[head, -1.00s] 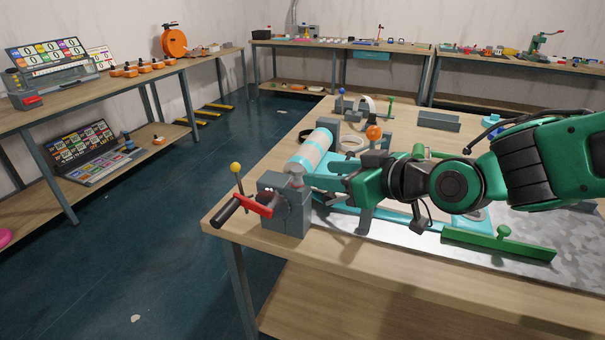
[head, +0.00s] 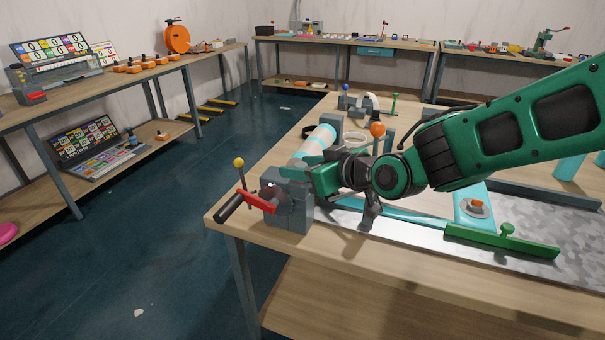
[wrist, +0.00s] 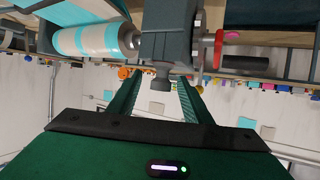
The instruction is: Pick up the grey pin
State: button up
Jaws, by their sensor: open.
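The grey pin (wrist: 160,81) is a short, dark grey stub with a wider collar. It sticks out of the grey block (wrist: 165,35) in the wrist view. In the head view the grey block (head: 288,205) stands at the table's near left corner, and I cannot make out the pin there behind my gripper (head: 308,172). In the wrist view my gripper (wrist: 157,88) is open, with one green finger on each side of the pin. I see gaps between the fingers and the pin, so it is not gripped.
A blue and white striped roller (head: 318,143) adjoins the block. A red crank with a black handle (head: 230,208) and a yellow-knobbed lever (head: 240,170) stick out at its left. A green bar (head: 500,240) lies to the right.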

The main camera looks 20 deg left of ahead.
jog(key=c, duration=1.1)
jog(key=shift+c, duration=0.2)
jog(key=shift+r, duration=0.1)
